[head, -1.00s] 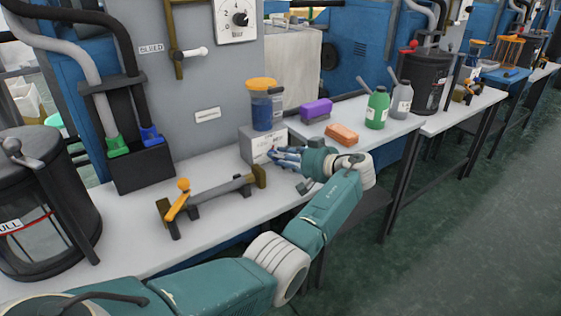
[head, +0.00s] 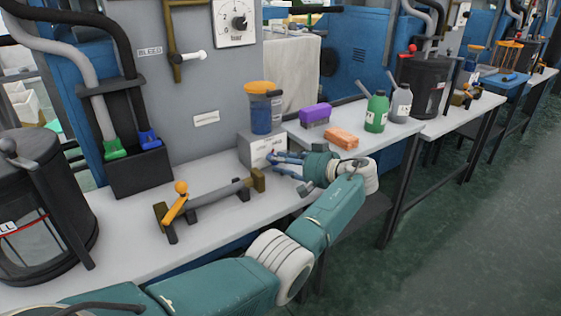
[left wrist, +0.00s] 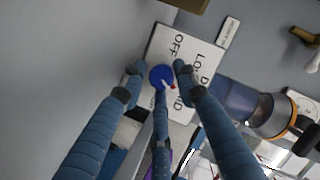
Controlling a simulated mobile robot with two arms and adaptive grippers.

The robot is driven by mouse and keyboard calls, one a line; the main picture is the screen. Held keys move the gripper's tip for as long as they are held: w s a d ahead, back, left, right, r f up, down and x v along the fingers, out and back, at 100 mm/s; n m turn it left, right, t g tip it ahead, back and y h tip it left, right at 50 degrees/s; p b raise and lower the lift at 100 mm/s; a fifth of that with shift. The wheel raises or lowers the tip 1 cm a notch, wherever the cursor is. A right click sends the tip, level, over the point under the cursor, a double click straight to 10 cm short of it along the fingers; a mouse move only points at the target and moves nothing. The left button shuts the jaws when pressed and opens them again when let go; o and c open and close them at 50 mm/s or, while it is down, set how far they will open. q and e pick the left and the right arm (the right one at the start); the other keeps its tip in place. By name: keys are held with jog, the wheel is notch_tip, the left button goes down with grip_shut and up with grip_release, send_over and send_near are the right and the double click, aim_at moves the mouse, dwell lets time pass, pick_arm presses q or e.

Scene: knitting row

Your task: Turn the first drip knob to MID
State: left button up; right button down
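The first drip knob (left wrist: 161,76) is a round blue knob with a white-and-red pointer on a white box (head: 247,150) on the near bench. In the left wrist view the pointer is angled right and downward, toward a partly hidden label ending in "ID". "OFF" and "LO" also show on the box face (left wrist: 190,58). My left gripper (head: 274,163) is at the box front, its blue fingers spread. In the left wrist view the fingers (left wrist: 159,74) stand around the knob with small gaps at its sides; the lower finger overlaps its edge. My right gripper is not in view.
A blue jar with orange lid (head: 262,107) stands on the box. Left of it is a rail with an orange lever (head: 175,201). A purple brush (head: 315,115), an orange block (head: 341,138) and a green bottle (head: 376,112) sit on the bench to the right.

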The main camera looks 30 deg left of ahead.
pick_arm(q)
jog(key=shift+o, duration=0.9)
jog(key=shift+s+f, duration=0.15)
jog(key=shift+a, duration=0.1)
jog(key=shift+r, duration=0.2)
jog(key=shift+v, duration=4)
jog(key=shift+f, duration=0.1)
